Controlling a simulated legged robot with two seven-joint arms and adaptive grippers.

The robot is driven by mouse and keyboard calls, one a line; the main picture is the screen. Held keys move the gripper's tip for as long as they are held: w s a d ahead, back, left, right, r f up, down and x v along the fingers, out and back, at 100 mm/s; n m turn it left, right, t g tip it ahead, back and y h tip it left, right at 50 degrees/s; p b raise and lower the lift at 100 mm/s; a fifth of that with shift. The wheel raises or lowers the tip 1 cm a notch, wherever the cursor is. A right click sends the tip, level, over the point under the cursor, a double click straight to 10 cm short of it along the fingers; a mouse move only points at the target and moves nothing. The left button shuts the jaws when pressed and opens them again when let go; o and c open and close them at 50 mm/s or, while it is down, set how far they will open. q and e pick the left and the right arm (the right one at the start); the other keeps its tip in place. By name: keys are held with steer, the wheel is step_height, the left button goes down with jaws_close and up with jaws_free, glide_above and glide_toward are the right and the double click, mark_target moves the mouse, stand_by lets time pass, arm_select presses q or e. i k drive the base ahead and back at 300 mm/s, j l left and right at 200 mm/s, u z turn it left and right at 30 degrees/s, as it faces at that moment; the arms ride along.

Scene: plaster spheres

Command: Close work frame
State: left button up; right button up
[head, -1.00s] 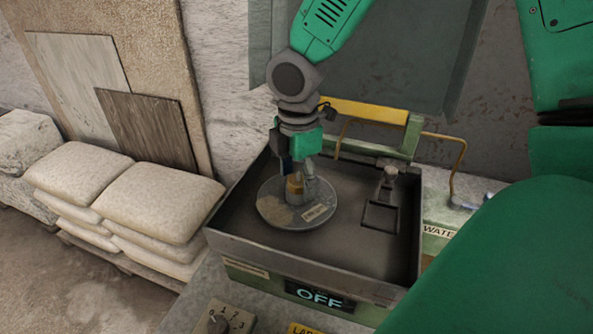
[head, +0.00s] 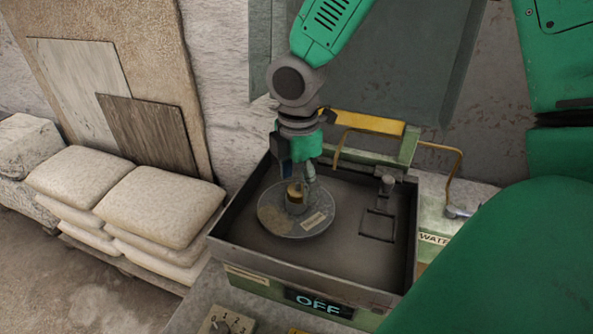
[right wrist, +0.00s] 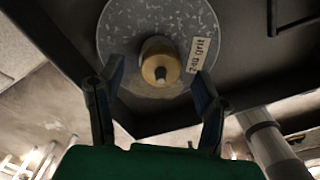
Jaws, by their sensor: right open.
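A round grey disc (head: 278,222) labelled "240 grit" lies in the dark square tray (head: 340,262) of a green machine. A brass-topped knob (head: 296,194) stands at its middle; the knob also shows in the right wrist view (right wrist: 158,64). My right gripper (head: 298,172) is just above the knob, pointing down, its fingers apart with nothing held. In the right wrist view its fingertips (right wrist: 158,72) lie on either side of the knob. A small dark rectangular frame (head: 378,224) with a post lies in the tray, right of the disc. My left gripper does not show.
An "OFF" display (head: 318,303) is on the machine's front, with a numbered dial (head: 227,322) below left. A yellow bar (head: 362,122) and a bent pipe (head: 455,170) stand behind the tray. Stacked sacks (head: 160,205) are at the left. My green arm blocks the lower right.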

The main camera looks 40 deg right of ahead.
mark_target(388, 176)
steer(key=k+j, duration=0.75)
steer(key=j, duration=0.2)
